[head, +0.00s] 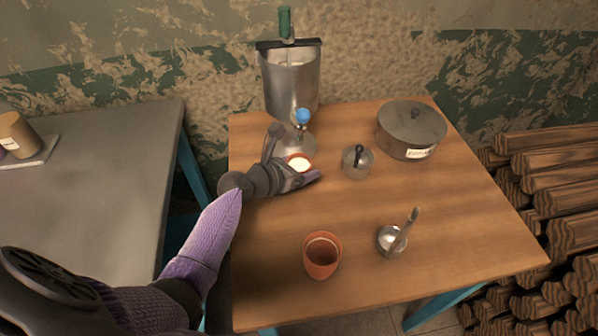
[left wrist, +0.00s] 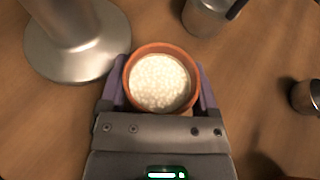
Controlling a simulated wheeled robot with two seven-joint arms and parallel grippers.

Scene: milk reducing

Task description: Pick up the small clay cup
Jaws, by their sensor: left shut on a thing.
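A small clay cup (head: 299,161) filled with a white frothy liquid is near the base of the metal dispenser. In the left wrist view the cup (left wrist: 133,68) stands upright between the two fingers. My left gripper (head: 296,169) is shut on it, with one finger on each side; the wrist view also shows the gripper (left wrist: 160,92). The cup's lower part is hidden by the gripper in the head view. A larger, empty-looking clay cup (head: 322,256) stands at the table's front. My right gripper is not in view.
The metal dispenser (head: 290,85) with a blue-knobbed tap stands just behind the held cup. A small metal pot (head: 357,162), a lidded pot (head: 410,130) and a metal bowl with a ladle (head: 391,241) stand on the wooden table (head: 450,230). Firewood (head: 545,185) is stacked at right.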

